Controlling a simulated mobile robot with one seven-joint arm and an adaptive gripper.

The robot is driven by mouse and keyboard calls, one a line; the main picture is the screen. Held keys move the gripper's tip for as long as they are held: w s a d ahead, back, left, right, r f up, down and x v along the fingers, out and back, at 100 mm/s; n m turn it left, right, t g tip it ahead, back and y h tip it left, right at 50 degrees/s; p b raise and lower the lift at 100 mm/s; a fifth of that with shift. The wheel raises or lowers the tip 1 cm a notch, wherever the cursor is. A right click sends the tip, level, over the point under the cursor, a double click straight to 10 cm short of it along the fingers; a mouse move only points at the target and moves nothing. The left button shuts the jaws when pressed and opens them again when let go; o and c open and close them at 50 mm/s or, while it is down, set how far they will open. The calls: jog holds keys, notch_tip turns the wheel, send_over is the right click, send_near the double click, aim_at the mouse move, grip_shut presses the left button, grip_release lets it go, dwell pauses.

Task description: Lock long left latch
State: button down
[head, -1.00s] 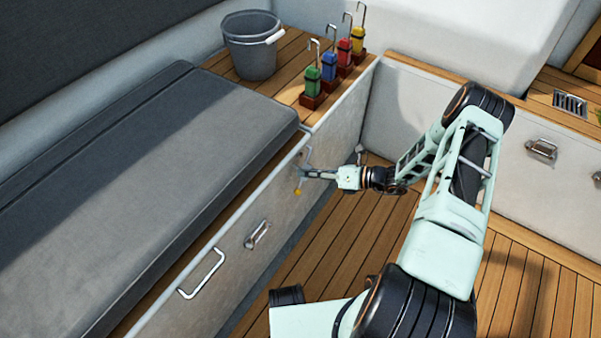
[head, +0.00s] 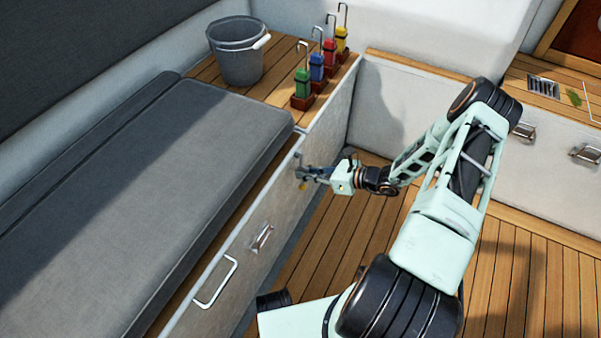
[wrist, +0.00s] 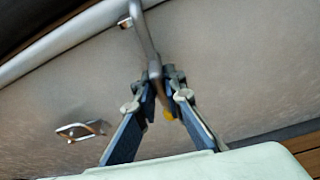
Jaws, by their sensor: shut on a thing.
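The long latch is a slim grey metal bar on the front of the grey left bench; it shows best in the wrist view (wrist: 143,32), running from the bench's upper edge down to my fingers. In the head view it is small and mostly hidden by my gripper (head: 306,174). In the wrist view my gripper (wrist: 163,88) has its two blue-grey fingers closed on the lower end of the bar. A small yellow piece (wrist: 168,114) shows just below the fingertips, partly hidden; I cannot tell whether it belongs to the latch.
A shorter metal latch (head: 261,238) and a white U-shaped handle (head: 216,282) are nearer on the bench front. A grey bucket (head: 238,52) and several coloured hooked items (head: 317,68) stand on the bench's wooden end. The plank floor (head: 520,270) is open.

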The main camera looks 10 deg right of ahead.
jog(key=shift+n+h, duration=0.3)
jog(key=shift+n, duration=0.1)
jog(key=shift+t, duration=0.3)
jog(key=c, duration=2)
grip_release()
jog(key=shift+c, duration=0.2)
jog(key=shift+d, duration=0.1)
jog(key=v, duration=1.2)
